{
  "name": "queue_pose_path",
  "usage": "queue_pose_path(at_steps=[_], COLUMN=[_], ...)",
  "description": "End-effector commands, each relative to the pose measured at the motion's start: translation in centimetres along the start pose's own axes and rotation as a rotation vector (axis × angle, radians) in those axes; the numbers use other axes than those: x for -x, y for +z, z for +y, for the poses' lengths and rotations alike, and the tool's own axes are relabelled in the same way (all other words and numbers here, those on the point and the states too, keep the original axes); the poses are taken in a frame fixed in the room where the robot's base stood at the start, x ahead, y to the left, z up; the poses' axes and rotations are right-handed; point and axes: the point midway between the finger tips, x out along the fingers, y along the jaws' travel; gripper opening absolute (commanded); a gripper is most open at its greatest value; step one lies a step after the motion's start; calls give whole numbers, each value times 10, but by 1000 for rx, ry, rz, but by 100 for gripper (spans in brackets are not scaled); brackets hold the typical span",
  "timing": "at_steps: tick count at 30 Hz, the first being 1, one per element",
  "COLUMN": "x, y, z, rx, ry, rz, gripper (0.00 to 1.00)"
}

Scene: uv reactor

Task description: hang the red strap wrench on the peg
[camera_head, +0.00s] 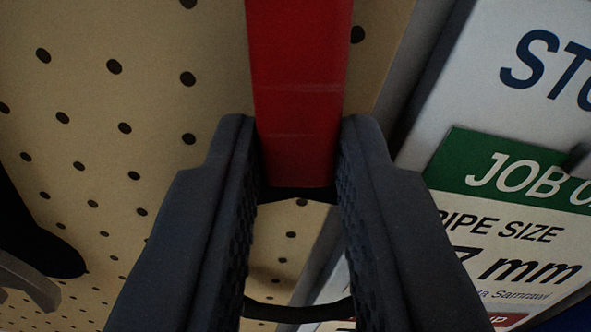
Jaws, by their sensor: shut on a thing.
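The red strap wrench (299,95) shows as a flat red bar that runs from the top edge of the view down between my fingers. My gripper (299,150) is shut on the lower end of this bar, with a dark finger against each side. A thin black loop (298,313), which may be its strap, shows lower down between the fingers. The upper part of the wrench is out of the frame. I cannot make out the peg in this view.
A tan pegboard (90,150) with many holes fills the left and middle behind the gripper. A white sign with a green band (480,165) is at the right. A black object with a grey part (45,250) stands at the lower left edge.

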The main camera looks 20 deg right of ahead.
Motion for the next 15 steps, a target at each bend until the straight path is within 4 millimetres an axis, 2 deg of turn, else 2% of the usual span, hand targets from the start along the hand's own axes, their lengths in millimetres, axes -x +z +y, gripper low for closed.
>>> queue_pose_path(at_steps=[14, 15], x=[0, 0], y=[0, 0], z=[1, 1], rx=[0, 0], ry=[1, 2], rz=[0, 0], gripper=[0, 25])
